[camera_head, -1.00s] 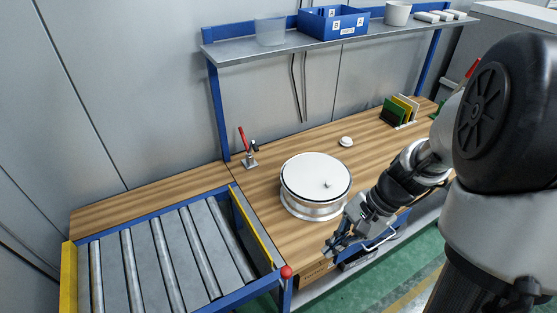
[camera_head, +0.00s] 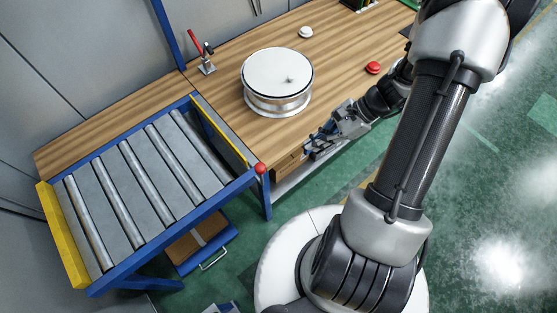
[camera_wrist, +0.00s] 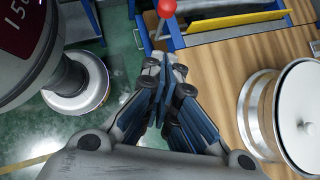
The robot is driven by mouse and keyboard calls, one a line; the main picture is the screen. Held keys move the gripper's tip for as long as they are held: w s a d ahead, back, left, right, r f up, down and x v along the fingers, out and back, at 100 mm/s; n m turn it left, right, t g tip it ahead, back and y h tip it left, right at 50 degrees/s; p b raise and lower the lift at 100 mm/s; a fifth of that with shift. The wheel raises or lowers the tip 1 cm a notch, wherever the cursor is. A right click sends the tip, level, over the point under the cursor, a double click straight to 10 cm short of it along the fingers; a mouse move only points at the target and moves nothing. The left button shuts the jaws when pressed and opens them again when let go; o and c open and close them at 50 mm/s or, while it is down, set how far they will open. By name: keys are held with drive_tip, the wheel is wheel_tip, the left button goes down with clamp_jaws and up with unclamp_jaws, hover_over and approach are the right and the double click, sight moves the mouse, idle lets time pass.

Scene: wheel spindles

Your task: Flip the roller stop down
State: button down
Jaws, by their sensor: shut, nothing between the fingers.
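The roller stop appears as a narrow yellow bar (camera_head: 222,131) along the bench-side end of the roller conveyor (camera_head: 140,258). Its exact tilt is hard to tell. A red ball knob (camera_head: 260,168) sits at the bar's near end, by the frame corner. The yellow bar (camera_wrist: 240,21) and red knob (camera_wrist: 166,7) also show at the top of the wrist view. My gripper (camera_head: 310,153) is shut and empty, off the bench's front edge, to the right of the knob and apart from it. In the wrist view, its fingertips (camera_wrist: 158,62) point towards the knob.
A wheel with a white top (camera_head: 277,75) stands on the wooden bench (camera_head: 225,105), close behind my gripper. A red-handled clamp (camera_head: 203,58), a white round piece (camera_head: 306,32) and a red button (camera_head: 373,67) are also on the bench. Green floor lies open in front.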

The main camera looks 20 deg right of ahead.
drive_tip(key=a+r+b+x, duration=0.2)
drive_tip(key=b+x, duration=0.1)
drive_tip(key=x, duration=0.9)
drive_tip(key=shift+a+f, duration=0.3)
drive_tip(key=shift+a, duration=0.05)
drive_tip(key=shift+w, duration=0.3)
